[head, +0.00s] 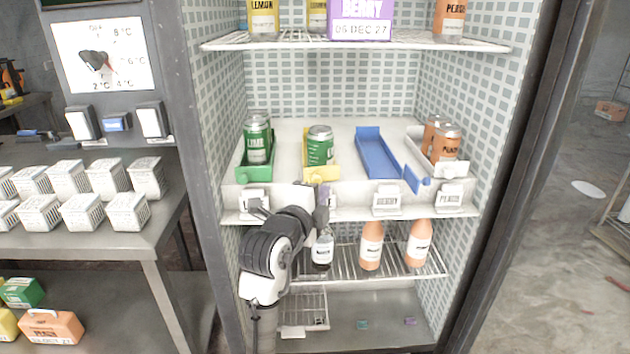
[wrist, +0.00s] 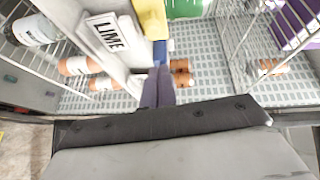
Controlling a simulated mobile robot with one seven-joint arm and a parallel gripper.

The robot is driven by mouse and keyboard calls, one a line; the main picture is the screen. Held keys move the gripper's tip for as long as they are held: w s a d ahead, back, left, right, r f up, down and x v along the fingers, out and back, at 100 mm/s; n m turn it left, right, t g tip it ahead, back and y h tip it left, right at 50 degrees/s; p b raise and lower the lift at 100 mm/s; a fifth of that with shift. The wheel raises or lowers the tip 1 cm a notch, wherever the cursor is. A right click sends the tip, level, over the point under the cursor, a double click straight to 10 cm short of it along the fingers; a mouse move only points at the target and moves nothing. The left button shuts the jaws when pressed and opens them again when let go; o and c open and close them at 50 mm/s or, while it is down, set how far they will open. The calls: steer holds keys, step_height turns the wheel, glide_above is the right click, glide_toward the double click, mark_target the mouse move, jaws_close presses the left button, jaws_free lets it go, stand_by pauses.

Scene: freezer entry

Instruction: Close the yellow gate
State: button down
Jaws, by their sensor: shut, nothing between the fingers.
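The yellow gate (head: 322,174) is at the front end of the yellow lane (head: 306,150) on the middle shelf, with a green can (head: 320,147) just behind it. Its exact angle is hard to tell in the head view. In the wrist view a yellow piece (wrist: 152,18) shows at the top, beyond my fingers, beside a green can (wrist: 187,8). My gripper (head: 323,192) is shut and empty, its purple fingers just in front of and below the gate. In the wrist view my fingertips (wrist: 160,72) are close to the yellow piece; I cannot tell whether they touch.
A green lane (head: 241,168) with cans stands left; an empty blue lane (head: 378,153) and a lane with orange cans stand right. Bottles (head: 371,247) stand on the rack below; a shelf (head: 350,40) is above.

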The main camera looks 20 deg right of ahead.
mark_target(313, 181)
steer(key=shift+w+d+f+p, duration=0.1)
steer(key=shift+w+p, duration=0.1)
steer(key=shift+w, duration=0.55)
steer(key=shift+w+a+f+p, duration=0.1)
steer(key=shift+w+p, duration=0.1)
steer(key=shift+w, duration=0.5)
steer(key=shift+w+d+f+p, duration=0.1)
steer(key=shift+w+p, duration=0.1)
steer(key=shift+w, duration=0.55)
steer(key=w+a+b, duration=0.1)
steer(key=b, duration=0.2)
steer(key=shift+w+b, duration=0.3)
steer(key=shift+w, duration=0.1)
steer(key=shift+s, duration=0.1)
